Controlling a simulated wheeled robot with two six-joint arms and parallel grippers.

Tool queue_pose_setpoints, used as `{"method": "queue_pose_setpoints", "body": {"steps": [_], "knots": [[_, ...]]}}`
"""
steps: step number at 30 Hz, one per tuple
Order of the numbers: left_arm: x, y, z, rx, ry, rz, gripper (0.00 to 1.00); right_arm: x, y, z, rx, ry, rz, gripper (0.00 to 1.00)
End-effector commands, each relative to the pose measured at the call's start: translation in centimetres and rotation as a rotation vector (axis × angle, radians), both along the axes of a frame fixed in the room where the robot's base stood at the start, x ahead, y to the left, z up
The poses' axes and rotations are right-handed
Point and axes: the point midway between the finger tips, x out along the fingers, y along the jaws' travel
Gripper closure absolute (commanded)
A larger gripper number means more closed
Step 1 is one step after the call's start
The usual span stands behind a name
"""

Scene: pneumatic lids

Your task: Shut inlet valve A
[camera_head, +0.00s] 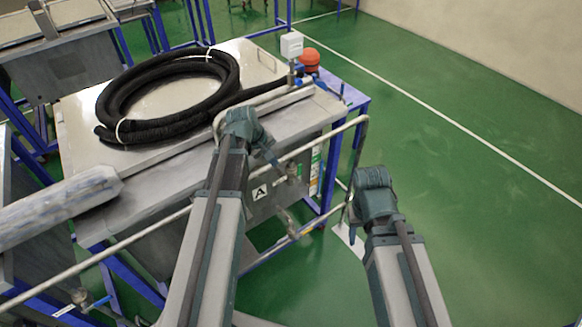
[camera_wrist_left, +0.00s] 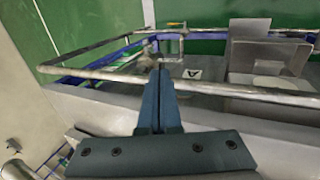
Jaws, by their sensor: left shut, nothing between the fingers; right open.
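A plate marked A (camera_head: 260,191) is on the front of the grey metal box; it also shows in the wrist view (camera_wrist_left: 191,73). Beside it on the pipe is a small brass-coloured valve (camera_head: 292,172) with a blue part at its left. It is too small to tell how its handle is turned. My left gripper (camera_head: 269,157) is shut and empty, above and left of this valve in the head view. In the wrist view its fingertips (camera_wrist_left: 160,68) point towards the pipework near the A plate. My right gripper (camera_head: 346,219) is open and empty, right of the box and pipe end.
A black coiled hose (camera_head: 170,125) lies on the box lid (camera_head: 85,125). A silver pipe (camera_head: 330,133) runs along the box front and bends down at the right. Another valve with a blue handle (camera_head: 97,305) is at lower left. The green floor (camera_head: 480,180) at right is clear.

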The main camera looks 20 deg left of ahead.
Motion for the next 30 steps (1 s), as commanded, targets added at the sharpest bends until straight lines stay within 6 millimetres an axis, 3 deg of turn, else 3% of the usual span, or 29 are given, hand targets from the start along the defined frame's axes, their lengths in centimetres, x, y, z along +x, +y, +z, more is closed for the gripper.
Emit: {"method": "queue_pose_setpoints", "body": {"steps": [23,30], "knots": [[3.0,-2.3,-10.0,0.001,0.000,-0.002,1.00,0.0,0.0,-10.0,0.000,0.000,-0.002,0.50],[5.5,-4.2,-9.2,0.001,0.000,-0.003,1.00,0.0,0.0,-9.2,0.000,0.000,-0.002,0.50]]}}
